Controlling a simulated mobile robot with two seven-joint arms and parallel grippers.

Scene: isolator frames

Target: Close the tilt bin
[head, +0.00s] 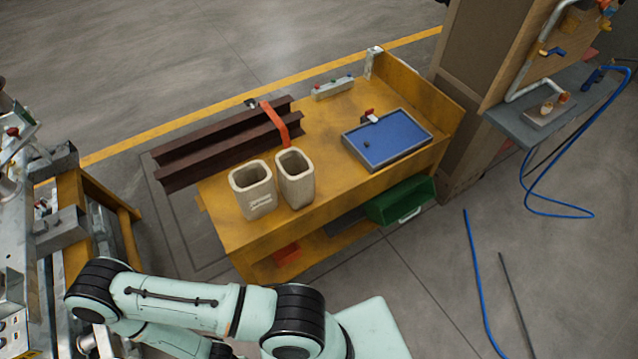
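The green bin (402,203) is under the right end of the yellow workbench (325,172). It juts out past the bench's front edge, with its dark inside partly showing at the top. A pale handle (410,214) is on its front face. I take it to be the tilt bin, standing at least partly open. My mint-green arm crosses the bottom of the head view, well to the left of the bin. Neither gripper shows, and nothing of mine touches the bin.
Two beige containers (254,203) (295,192) and a blue tray (388,134) stand on the bench. Brown beams (220,150) with an orange strap lie at its left end. A blue hose (476,270) lies on the floor at right. Floor before the bin looks clear.

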